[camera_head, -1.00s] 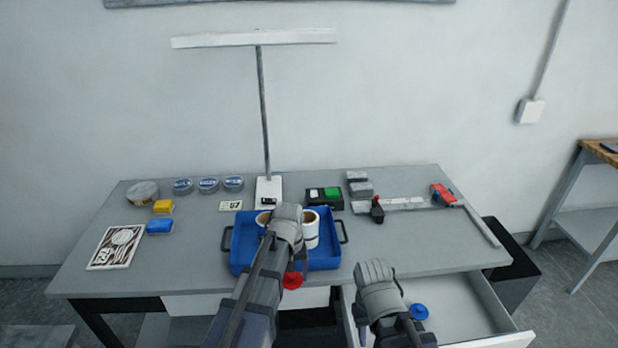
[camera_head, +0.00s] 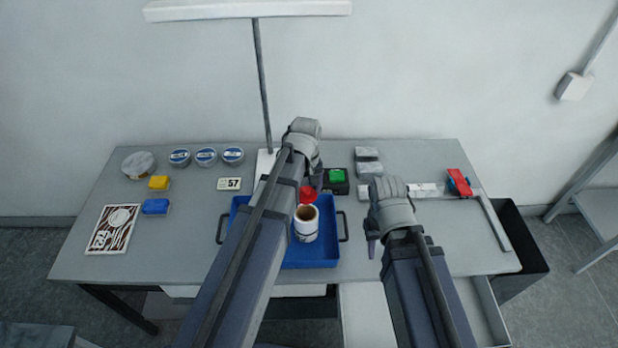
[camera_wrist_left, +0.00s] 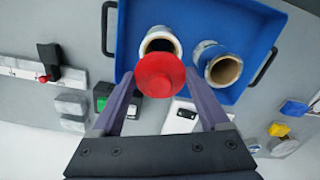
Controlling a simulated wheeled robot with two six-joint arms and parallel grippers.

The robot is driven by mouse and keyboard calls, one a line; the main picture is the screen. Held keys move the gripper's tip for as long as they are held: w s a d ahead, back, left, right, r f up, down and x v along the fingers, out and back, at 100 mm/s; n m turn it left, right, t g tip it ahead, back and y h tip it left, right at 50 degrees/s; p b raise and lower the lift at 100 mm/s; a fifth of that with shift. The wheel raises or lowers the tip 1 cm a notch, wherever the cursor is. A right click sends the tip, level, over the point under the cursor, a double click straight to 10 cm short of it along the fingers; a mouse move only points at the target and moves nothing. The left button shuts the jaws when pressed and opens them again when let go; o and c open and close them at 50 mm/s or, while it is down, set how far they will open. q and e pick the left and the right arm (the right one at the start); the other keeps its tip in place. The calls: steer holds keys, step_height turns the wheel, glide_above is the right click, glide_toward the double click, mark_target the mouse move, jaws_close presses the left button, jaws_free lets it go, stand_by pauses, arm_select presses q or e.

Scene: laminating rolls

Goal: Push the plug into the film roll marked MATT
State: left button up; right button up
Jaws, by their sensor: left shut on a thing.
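My left gripper (camera_head: 314,184) is shut on a red plug (camera_wrist_left: 160,75), round with a wide flange. In the head view the plug (camera_head: 308,194) is just behind the mouth of a white film roll (camera_head: 305,228) standing in the blue tray (camera_head: 318,262). In the left wrist view the plug partly covers this roll's mouth (camera_wrist_left: 160,42); it looks apart from it. A second roll (camera_wrist_left: 222,69) stands beside it, hidden by my left arm in the head view. I cannot read MATT on either. My right gripper (camera_head: 372,236) is right of the tray; its jaw opening is unclear.
An open drawer (camera_head: 366,318) is below the table's front edge, partly behind my right arm. A black box with a green block (camera_head: 337,176) and grey blocks (camera_head: 367,162) stand behind the tray. A rail with a red slider (camera_head: 459,183) lies at right. A lamp post (camera_head: 262,90) rises behind.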

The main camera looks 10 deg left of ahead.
arm_select(q)
steer(key=shift+s, duration=0.2)
steer(key=shift+w+f+b, duration=0.1)
steer(key=shift+f+b, duration=0.15)
steer(key=shift+b, duration=0.05)
steer(key=shift+f+b, duration=3.85)
steer(key=shift+b, duration=0.1)
steer(key=shift+s+d+f, duration=0.1)
steer(key=shift+s+f, duration=0.05)
steer(key=shift+s, duration=0.25)
steer(key=shift+s+d+f+b, duration=0.1)
steer(key=shift+s+b, duration=0.15)
steer(key=shift+b, duration=0.2)
steer(key=o, duration=1.2)
steer(key=p, duration=0.9)
glide_toward(306, 208)
steer(key=s+r, duration=0.1)
steer(key=s, duration=0.1)
steer(key=s+d+r, duration=0.1)
steer(key=shift+s+r, duration=0.35)
steer(key=shift+r, duration=0.05)
